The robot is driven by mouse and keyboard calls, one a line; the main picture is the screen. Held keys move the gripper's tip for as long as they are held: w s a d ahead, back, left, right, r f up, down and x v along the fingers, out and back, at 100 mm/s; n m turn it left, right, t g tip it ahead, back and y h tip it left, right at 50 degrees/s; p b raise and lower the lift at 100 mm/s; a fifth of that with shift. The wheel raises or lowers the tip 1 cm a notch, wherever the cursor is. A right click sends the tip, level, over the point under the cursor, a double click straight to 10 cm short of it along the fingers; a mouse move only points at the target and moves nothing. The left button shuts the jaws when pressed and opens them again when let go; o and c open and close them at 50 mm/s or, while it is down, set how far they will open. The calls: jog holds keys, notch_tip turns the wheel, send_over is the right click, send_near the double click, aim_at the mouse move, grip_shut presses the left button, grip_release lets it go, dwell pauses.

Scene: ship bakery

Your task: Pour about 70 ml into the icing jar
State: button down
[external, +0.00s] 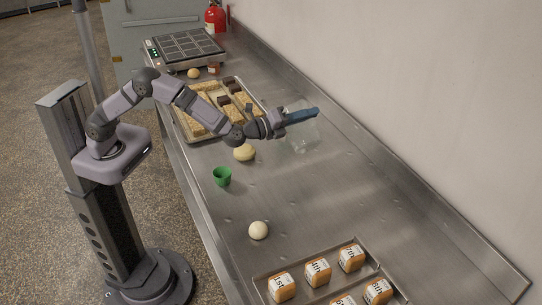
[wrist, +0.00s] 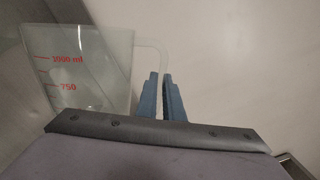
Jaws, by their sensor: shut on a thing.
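A clear measuring jug (external: 303,136) is at the end of my arm, over the steel counter. In the wrist view the jug (wrist: 90,65) shows red marks for 1000 ml and 750, and its handle runs between my fingers. My gripper (external: 302,116), with blue fingers, is shut on that handle; the fingers also show in the wrist view (wrist: 163,95). The jug looks about upright; I cannot tell its liquid level or whether its base touches the counter. A small green cup (external: 222,177) stands open on the counter, left of and nearer than the jug; no label marks it as the icing jar.
Dough balls (external: 259,230) lie on the counter, one close to the green cup. A tray (external: 193,138) of baked slabs and dark pieces lies behind my forearm. A tray (external: 262,284) of numbered blocks is at the near end. A wall borders the counter's right side.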

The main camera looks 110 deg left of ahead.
aim_at(305, 104)
jog(key=shift+s+a+r+n+p, duration=0.4)
jog(key=shift+r+n+p, duration=0.05)
jog(key=shift+r+n, duration=0.15)
jog(key=shift+s+a+r+n+p, duration=0.35)
jog(key=shift+s+r+n+p, duration=0.1)
jog(key=shift+r+n, duration=0.1)
dwell(0.6)
jog(key=shift+s+a+b, duration=0.15)
jog(key=shift+a+b, duration=0.05)
jog(key=shift+b, duration=0.3)
jog(key=shift+s+a+r+n+b, duration=0.7)
jog(key=shift+s+a+n+b, duration=0.15)
jog(key=shift+b, duration=1.15)
dwell(0.9)
